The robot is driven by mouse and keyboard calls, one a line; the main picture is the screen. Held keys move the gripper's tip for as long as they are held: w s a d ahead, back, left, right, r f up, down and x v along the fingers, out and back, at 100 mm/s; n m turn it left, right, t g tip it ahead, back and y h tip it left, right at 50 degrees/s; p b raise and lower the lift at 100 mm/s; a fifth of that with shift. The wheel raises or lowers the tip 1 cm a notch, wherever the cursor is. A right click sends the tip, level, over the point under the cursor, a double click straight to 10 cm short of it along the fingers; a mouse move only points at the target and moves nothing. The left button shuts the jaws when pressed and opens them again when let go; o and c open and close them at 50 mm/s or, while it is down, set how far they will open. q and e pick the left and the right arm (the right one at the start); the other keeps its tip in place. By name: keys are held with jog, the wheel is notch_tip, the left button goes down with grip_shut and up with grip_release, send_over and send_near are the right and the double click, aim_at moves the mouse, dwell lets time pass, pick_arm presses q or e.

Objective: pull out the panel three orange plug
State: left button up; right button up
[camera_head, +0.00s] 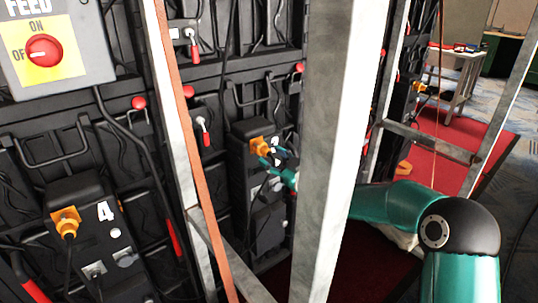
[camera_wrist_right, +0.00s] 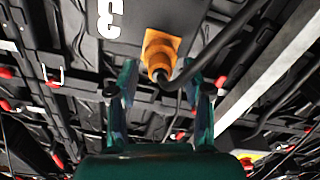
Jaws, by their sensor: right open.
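The orange plug (camera_head: 262,144) sits in a dark box on the panel behind the grey post. A black cable leaves the plug and bends to the right. My right gripper (camera_head: 278,161) is right at the plug in the head view. In the wrist view, my right gripper (camera_wrist_right: 166,88) is open, its fingers on either side of the plug's lower end and apart from it. My left gripper is not in view.
A grey upright post (camera_head: 331,150) stands close beside my right arm. Another orange plug (camera_head: 65,222) is in the panel marked 4 at lower left. A feed switch box (camera_head: 85,45) is at upper left. A white table (camera_head: 455,75) stands at the far right.

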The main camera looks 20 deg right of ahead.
jog(key=shift+x, duration=1.4)
grip_shut()
